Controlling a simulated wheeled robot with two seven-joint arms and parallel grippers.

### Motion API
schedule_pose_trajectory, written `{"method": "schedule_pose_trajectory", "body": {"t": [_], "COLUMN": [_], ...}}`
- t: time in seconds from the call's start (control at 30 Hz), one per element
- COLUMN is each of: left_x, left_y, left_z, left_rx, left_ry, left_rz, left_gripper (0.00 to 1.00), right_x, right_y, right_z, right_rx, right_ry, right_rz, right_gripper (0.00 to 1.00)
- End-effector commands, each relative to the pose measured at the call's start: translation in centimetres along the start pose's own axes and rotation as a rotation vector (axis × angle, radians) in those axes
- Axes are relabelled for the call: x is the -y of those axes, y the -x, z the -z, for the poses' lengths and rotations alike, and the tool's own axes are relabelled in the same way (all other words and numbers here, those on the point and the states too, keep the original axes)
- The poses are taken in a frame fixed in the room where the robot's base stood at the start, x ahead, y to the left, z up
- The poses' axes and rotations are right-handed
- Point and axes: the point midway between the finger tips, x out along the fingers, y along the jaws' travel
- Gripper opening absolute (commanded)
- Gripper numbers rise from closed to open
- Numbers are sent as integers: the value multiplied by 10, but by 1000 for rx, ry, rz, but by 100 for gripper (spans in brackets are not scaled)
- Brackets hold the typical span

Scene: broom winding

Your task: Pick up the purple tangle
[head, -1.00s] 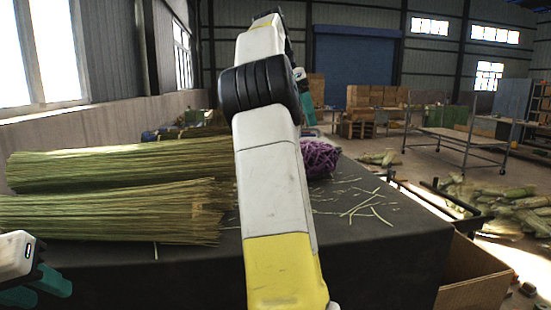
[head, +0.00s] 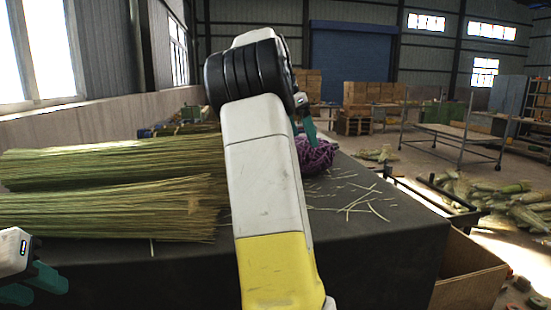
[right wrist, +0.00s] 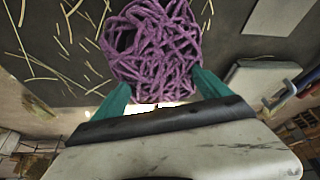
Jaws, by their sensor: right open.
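The purple tangle (head: 316,155) is a loose ball of cord on the dark table (head: 380,255), partly hidden behind my right arm in the head view. In the right wrist view the tangle (right wrist: 155,48) fills the top middle. My right gripper (right wrist: 161,86) is open, its teal fingers on either side of the tangle's near edge, with nothing gripped. In the head view one teal finger of the right gripper (head: 307,128) shows just above the tangle. My left gripper (head: 32,284) is at the lower left edge, its teal fingers apart and empty, far from the tangle.
Two large straw bundles (head: 110,210) lie on the table's left side. A cardboard box (head: 468,275) stands by the table's right edge. In the right wrist view a grey-white object (right wrist: 262,80) sits right of the fingers.

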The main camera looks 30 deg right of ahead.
Motion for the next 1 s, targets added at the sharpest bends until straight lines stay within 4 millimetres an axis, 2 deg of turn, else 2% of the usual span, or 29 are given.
{"method": "schedule_pose_trajectory", "body": {"t": [0.83,0.87,1.0], "left_x": [0,0,0], "left_y": [0,0,0], "left_z": [0,0,0], "left_rx": [0,0,0], "left_ry": [0,0,0], "left_rz": [0,0,0], "left_gripper": [36,36,36], "right_x": [0,0,0], "right_y": [-4,-4,-4], "right_z": [-2,-2,-2], "right_rx": [0,0,0], "right_ry": [0,0,0], "right_rz": [1,1,1], "right_gripper": [86,82,55]}}
